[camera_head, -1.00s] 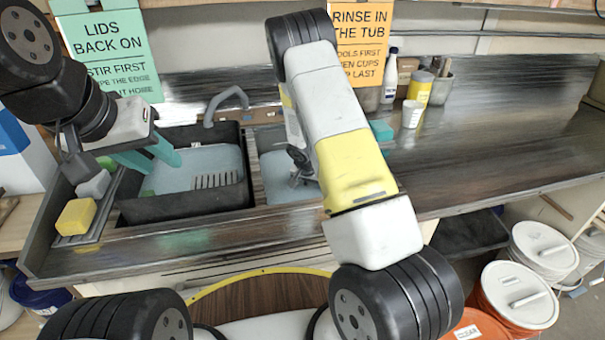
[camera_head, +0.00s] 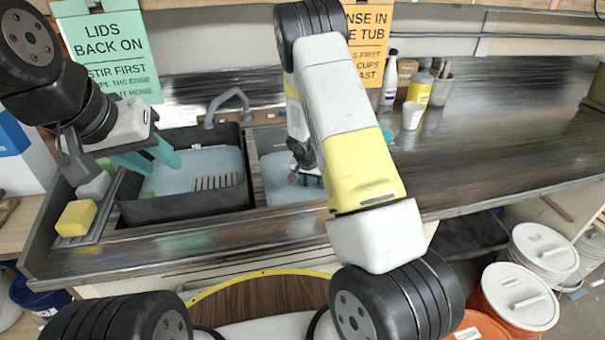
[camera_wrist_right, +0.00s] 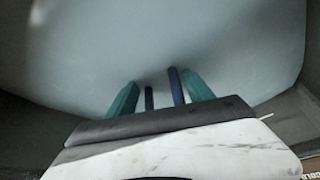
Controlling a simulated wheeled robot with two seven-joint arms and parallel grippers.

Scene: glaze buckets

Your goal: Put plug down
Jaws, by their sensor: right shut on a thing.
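My right gripper (camera_wrist_right: 160,78) reaches down into the right sink basin (camera_head: 275,185), which shows pale blue water. In the right wrist view its two teal fingers point at the pale surface, with slim dark blue bars between them. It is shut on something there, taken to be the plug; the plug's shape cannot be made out. In the head view my right arm hides most of this gripper. My left gripper (camera_head: 150,158) has its teal fingers apart and empty, over the left side of the left basin (camera_head: 190,210).
A yellow sponge (camera_head: 76,218) lies on the ledge left of the sink. A grey faucet (camera_head: 227,100) stands behind it. A white cup (camera_head: 412,115), spray bottle (camera_head: 389,82) and yellow container (camera_head: 420,88) stand back right. The right counter (camera_head: 490,130) is clear. Lidded buckets (camera_head: 520,295) stand below.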

